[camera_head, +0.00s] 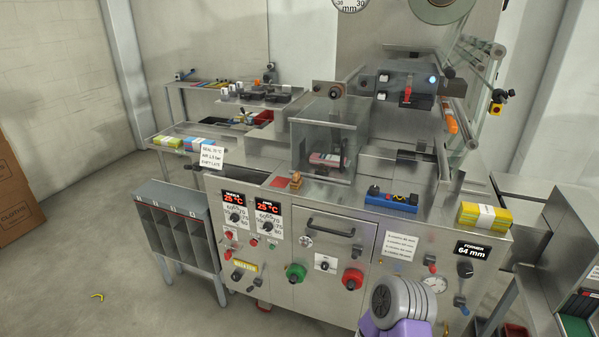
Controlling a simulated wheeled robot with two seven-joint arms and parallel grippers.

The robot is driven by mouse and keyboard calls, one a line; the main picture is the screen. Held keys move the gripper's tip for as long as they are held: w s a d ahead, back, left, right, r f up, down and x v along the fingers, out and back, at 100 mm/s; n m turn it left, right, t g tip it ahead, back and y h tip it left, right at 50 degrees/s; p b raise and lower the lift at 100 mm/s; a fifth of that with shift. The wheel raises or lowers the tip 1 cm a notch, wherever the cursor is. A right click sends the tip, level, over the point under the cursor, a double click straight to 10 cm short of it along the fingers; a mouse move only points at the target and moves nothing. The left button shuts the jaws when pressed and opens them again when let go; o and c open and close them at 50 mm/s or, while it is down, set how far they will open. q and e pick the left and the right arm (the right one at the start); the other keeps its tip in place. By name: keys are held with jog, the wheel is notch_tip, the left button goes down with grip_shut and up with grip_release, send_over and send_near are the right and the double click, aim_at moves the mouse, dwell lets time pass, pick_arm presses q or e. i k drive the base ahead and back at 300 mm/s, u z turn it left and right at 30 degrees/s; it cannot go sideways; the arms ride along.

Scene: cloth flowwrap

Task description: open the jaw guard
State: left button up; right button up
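The jaw guard (311,136) is a clear, box-like cover over the middle of the machine. Its front panel hangs down to the deck and looks closed. Through it I see a pink and dark packet or cloth (327,159) lying inside. A small orange-brown block (296,181) sits by the guard's lower left corner. Neither gripper shows in the head view. A grey ribbed and purple part at the bottom right of centre looks like one of my arm links, in front of the machine's cabinet.
The steel machine's front carries a handled door (330,228), a green knob (296,272) and a red knob (352,279). A blue tool holder (391,198) and a yellow-green stack (484,217) stand on the deck to the right. Floor at left is mostly clear.

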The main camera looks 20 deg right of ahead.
aim_at(342, 167)
jog(key=z, duration=0.6)
jog(key=i, duration=0.45)
jog(key=z, duration=0.55)
